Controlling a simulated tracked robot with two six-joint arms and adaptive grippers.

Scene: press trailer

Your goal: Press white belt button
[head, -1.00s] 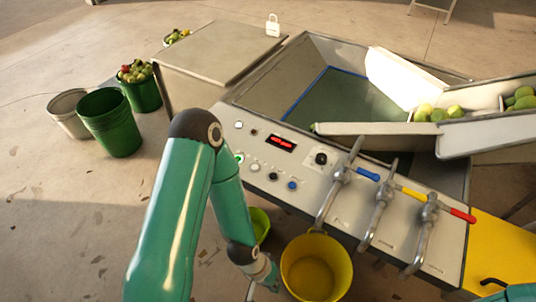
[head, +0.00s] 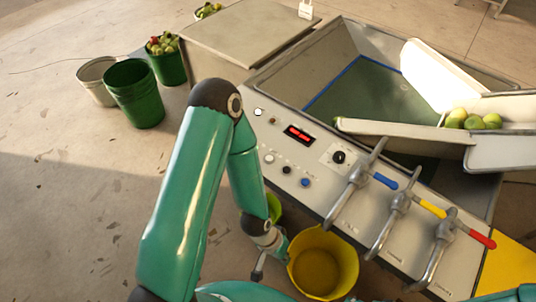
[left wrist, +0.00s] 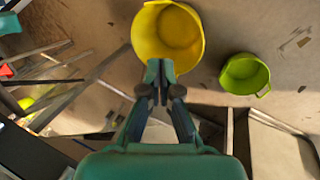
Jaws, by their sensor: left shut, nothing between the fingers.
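The control panel (head: 322,182) on the machine's front carries a row of round buttons. The white button (head: 268,159) sits at the row's left visible end, beside a black button (head: 287,169) and a blue button (head: 305,182). A smaller pale button (head: 259,112) is higher up, left of the red display (head: 299,134). My left arm covers the panel's left edge. My left gripper (head: 287,258) is low, below the panel and near the yellow bucket, apart from the buttons. In the left wrist view its fingers (left wrist: 160,70) are together and empty. My right gripper is out of view.
The yellow bucket (head: 326,268) stands below the panel. A lime-green basin (left wrist: 245,74) stands beside it. Three lever taps with blue, yellow and red handles (head: 483,239) line the panel's right. Green buckets (head: 134,97) stand on the floor at left.

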